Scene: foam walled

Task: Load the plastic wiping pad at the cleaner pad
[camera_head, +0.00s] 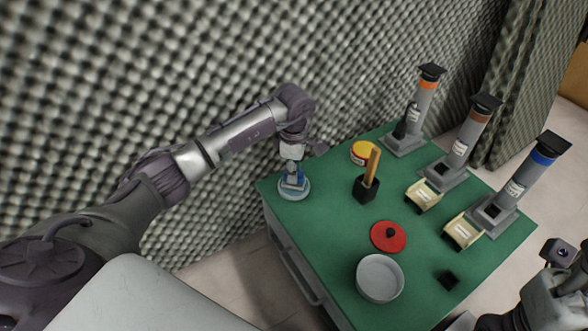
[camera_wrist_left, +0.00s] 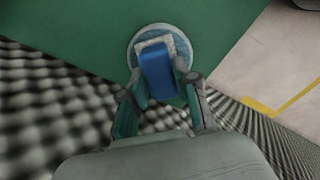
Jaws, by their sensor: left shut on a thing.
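The wiping pad (camera_wrist_left: 157,70) is a blue block with a pale, squarish underside, held between the fingers of my left gripper (camera_wrist_left: 160,88). In the head view the left gripper (camera_head: 292,170) points down at the table's far left corner. Below it lies the round, pale blue-grey cleaner pad (camera_head: 299,194), which also shows in the wrist view (camera_wrist_left: 137,45) around the wiping pad. I cannot tell whether the two pads touch. My right arm's end (camera_head: 562,252) is at the right edge, and its fingers are not clear.
The green table (camera_head: 334,235) carries a yellow-lidded tin (camera_head: 364,152), a black block with a wooden handle (camera_head: 368,187), a red lid (camera_head: 388,237), a grey round dish (camera_head: 380,277), two cream bins (camera_head: 422,196) and three grey dispensers (camera_head: 470,140). A foam wall (camera_head: 200,70) stands close behind.

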